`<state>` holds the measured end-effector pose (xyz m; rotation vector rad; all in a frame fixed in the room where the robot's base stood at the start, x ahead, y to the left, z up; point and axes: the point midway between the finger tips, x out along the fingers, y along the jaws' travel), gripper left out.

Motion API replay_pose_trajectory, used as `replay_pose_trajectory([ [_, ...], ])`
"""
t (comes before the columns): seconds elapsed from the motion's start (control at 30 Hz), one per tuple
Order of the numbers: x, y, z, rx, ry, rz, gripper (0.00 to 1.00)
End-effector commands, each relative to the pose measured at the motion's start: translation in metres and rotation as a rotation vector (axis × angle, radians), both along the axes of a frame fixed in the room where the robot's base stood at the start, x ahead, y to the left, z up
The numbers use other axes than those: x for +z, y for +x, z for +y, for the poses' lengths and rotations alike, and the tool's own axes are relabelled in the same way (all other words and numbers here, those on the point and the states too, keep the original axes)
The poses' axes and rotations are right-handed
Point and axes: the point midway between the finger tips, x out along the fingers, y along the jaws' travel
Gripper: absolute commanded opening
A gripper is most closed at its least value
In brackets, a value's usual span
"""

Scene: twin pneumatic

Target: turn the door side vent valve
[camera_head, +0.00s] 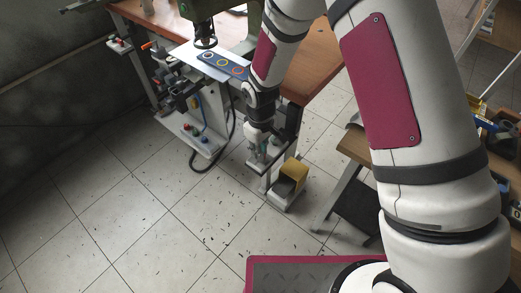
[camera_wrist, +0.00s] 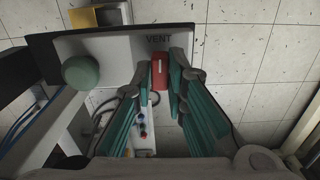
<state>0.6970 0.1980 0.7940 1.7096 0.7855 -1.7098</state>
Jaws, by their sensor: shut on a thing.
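The vent valve (camera_wrist: 160,83) shows in the wrist view as a red handle with a pale mark running up and down the picture. It sits on a grey plate (camera_wrist: 112,47) under the word VENT. My gripper (camera_wrist: 161,70) has its teal fingers on both sides of the red handle and is shut on it. In the head view my gripper (camera_head: 262,146) is low beside the machine table's near leg. The valve cannot be made out there.
A round green knob (camera_wrist: 80,72) sits on the same plate, left of the valve. A yellow pedal (camera_head: 291,172) stands on the floor by the table leg. A control box (camera_head: 197,134) with coloured buttons is left of my gripper.

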Motion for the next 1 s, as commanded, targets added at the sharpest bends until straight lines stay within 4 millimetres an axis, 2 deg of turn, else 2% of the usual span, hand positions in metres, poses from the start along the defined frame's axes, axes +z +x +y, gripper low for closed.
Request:
replay_pose_trajectory([
  [0.67,0.0003,0.0002,-0.0001,0.064,-0.001,-0.001,0.0],
  [0.7,0.0003,0.0002,-0.0001,0.064,-0.001,-0.001,0.18],
  [0.77,0.0003,0.0002,-0.0001,0.064,-0.001,-0.001,0.31],
  [1.0,0.0002,0.0001,-0.0001,0.063,0.0,0.0,0.33],
])
